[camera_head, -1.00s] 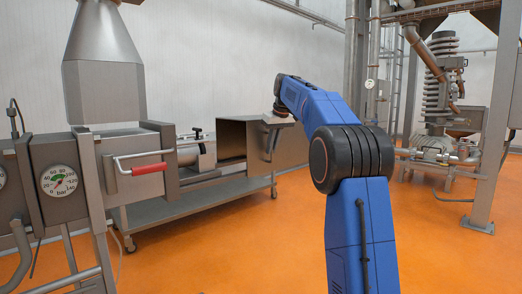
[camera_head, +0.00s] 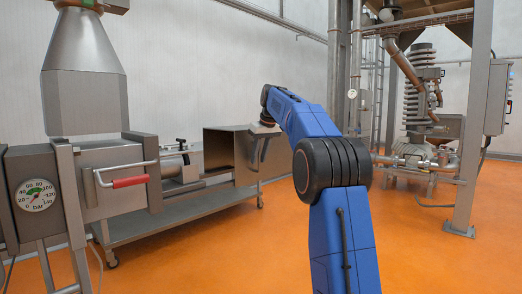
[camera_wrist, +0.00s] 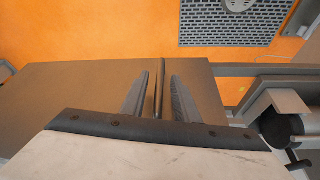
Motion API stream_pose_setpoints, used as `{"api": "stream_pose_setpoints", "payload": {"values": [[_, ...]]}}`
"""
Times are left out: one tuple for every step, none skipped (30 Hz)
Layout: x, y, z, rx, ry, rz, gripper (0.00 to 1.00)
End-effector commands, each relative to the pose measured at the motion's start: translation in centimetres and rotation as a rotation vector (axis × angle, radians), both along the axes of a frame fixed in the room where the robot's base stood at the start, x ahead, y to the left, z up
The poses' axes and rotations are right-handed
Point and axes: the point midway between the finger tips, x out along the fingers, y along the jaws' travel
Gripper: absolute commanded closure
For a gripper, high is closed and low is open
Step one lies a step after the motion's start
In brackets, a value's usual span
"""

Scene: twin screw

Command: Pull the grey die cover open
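The grey die cover (camera_head: 219,149) is a box-like metal hood on the cart to the right of the machine. Its dark open end faces left, towards the die end (camera_head: 180,168) of the machine. In the wrist view its flat brown-grey face (camera_wrist: 70,90) fills the middle, with a slim upright handle bar (camera_wrist: 160,92). My gripper (camera_wrist: 159,76) has one finger on each side of this bar, with narrow gaps visible, so it looks open around the bar. In the head view my gripper (camera_head: 258,146) is at the cover's front, partly hidden by my wrist.
A wheeled metal cart (camera_head: 180,215) stands under the cover. Left of it is the machine with a red-gripped handle (camera_head: 130,182), a pressure gauge (camera_head: 36,195) and a hopper (camera_head: 84,80). A floor grate (camera_wrist: 235,22) shows in the wrist view. Orange floor is clear in front.

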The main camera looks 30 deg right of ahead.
Motion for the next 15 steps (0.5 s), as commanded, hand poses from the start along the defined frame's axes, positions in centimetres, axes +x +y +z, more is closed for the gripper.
{"api": "stream_pose_setpoints", "payload": {"values": [[-0.1, 0.0, 0.3, 0.0, -0.001, 0.0, 0.72], [-0.2, 0.0, 0.5, 0.0, -0.001, 0.0, 0.72], [-0.3, -0.1, 0.9, -0.001, -0.002, 0.0, 0.72], [-0.5, -0.1, 1.3, -0.001, -0.002, 0.0, 0.72], [-0.6, -0.1, 1.7, -0.001, -0.003, 0.0, 0.72], [-0.9, -0.1, 2.3, -0.001, -0.002, 0.0, 0.72], [-1.1, -0.1, 2.8, -0.001, -0.003, 0.0, 0.72], [-1.3, -0.2, 3.3, -0.001, -0.003, -0.001, 0.72], [-1.6, -0.2, 4.1, -0.001, -0.003, 0.0, 0.72], [-1.8, -0.3, 4.6, -0.001, -0.004, -0.001, 0.72], [-2.1, -0.3, 5.2, -0.001, -0.003, 0.0, 0.72], [-2.3, -0.3, 5.9, -0.001, -0.004, -0.001, 0.72], [-2.6, -0.4, 6.5, -0.001, -0.003, 0.0, 0.72], [-2.8, -0.4, 7.0, 0.0, -0.004, 0.0, 0.72], [-3.1, -0.4, 7.8, -0.001, -0.004, -0.001, 0.72]]}}
